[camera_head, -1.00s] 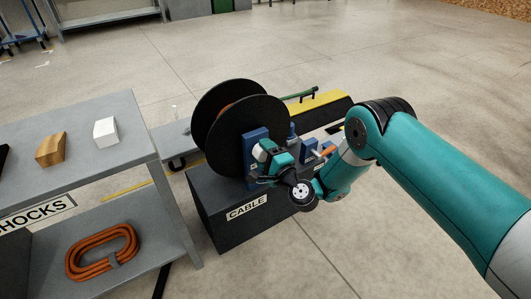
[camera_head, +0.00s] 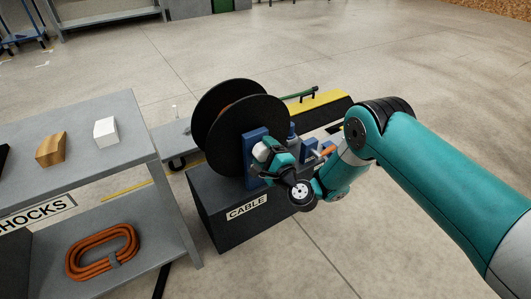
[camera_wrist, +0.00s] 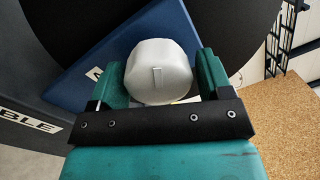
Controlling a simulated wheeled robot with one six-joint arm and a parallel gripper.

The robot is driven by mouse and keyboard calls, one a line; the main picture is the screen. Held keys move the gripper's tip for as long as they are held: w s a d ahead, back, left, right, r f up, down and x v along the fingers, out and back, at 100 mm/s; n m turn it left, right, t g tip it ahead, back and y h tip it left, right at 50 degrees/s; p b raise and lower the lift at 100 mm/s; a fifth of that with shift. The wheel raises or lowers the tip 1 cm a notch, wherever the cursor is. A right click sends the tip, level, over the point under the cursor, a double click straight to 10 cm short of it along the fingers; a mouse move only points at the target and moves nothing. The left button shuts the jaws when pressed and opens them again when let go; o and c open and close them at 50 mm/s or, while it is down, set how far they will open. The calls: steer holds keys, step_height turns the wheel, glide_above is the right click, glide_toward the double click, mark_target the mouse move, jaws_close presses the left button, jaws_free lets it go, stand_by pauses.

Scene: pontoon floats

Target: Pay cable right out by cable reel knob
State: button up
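The cable reel (camera_head: 238,125) has two black flanges with a strip of orange cable between them. It stands on a dark box labelled CABLE (camera_head: 225,216), behind a blue upright (camera_head: 256,150). The pale knob (camera_head: 261,152) is on the front of the upright. In the wrist view the rounded knob (camera_wrist: 163,72), with a raised bar on its face, sits between the teal fingers of my gripper (camera_wrist: 162,85). Both fingers appear to press its sides. In the head view my gripper (camera_head: 268,152) is at the knob, and my wrist partly hides the upright.
A grey bench (camera_head: 95,150) at left carries a wooden block (camera_head: 51,149) and a white block (camera_head: 106,132). A coiled orange cable (camera_head: 101,252) lies on its lower shelf. A black and yellow ramp (camera_head: 318,113) lies behind the reel. Floor is open at the back right.

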steer(key=shift+o, duration=0.7)
steer(key=shift+s+p, duration=0.15)
steer(key=shift+p, duration=0.2)
steer(key=p+v, duration=0.1)
steer(key=p, duration=0.2)
steer(key=p+v, duration=0.2)
steer(key=shift+r+p, duration=0.35)
steer(key=shift+p, duration=0.05)
steer(key=p, duration=0.4)
steer(key=shift+s+d, duration=0.3)
steer(key=p+v, duration=0.2)
steer(key=p, duration=0.4)
steer(key=shift+s, duration=0.1)
steer(key=p, duration=1)
glide_toward(267, 153)
steer(key=v, duration=0.6)
steer(key=shift+s+f, duration=0.15)
steer(key=shift+f, duration=0.25)
